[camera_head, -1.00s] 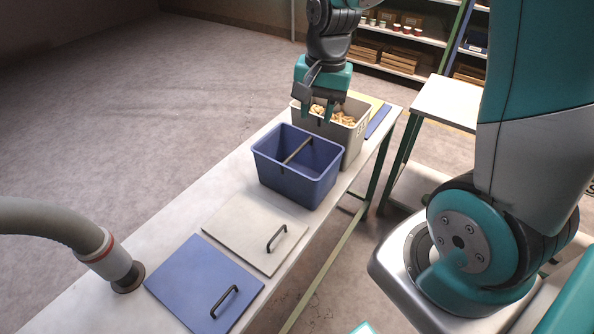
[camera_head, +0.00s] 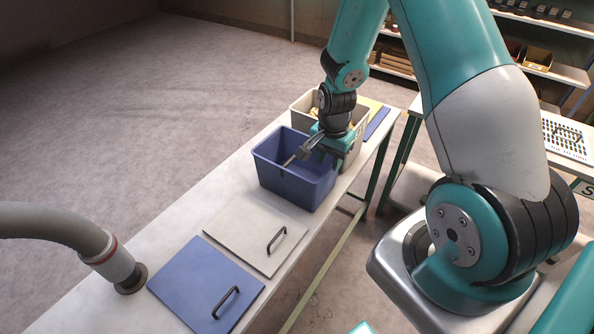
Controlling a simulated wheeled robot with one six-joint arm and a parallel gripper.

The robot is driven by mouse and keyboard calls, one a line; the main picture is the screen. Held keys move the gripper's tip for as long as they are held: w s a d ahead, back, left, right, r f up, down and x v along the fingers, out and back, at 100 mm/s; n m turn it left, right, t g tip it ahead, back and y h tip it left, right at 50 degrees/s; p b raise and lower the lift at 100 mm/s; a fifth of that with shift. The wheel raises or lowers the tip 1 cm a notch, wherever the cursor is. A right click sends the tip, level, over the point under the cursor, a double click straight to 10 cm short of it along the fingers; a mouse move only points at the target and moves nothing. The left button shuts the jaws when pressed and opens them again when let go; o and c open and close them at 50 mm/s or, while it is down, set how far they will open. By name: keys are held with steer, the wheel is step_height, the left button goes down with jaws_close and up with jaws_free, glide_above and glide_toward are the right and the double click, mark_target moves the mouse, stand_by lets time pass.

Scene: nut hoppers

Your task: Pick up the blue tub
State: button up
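The blue tub (camera_head: 290,185) stands upright on the long white table, behind the two flat lids. No contents show in the visible part of the tub. My gripper (camera_head: 326,160) points down over the tub's far right part, close to the rim and the bar's far end. Its fingertips are small and partly hidden, so I cannot tell whether they are apart or touch the bar.
A grey-white tub (camera_head: 299,106) with nuts stands right behind the blue tub. A white lid (camera_head: 255,234) and a blue lid (camera_head: 205,284), both with dark handles, lie in front. A hose nozzle (camera_head: 118,268) stands at the near left. A side table stands right.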

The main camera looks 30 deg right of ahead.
mark_target(328, 180)
steer(key=shift+d+f+p, duration=0.15)
steer(key=shift+f+p, duration=0.7)
steer(key=shift+f, duration=1.65)
jaws_close()
steer(key=shift+s, duration=0.15)
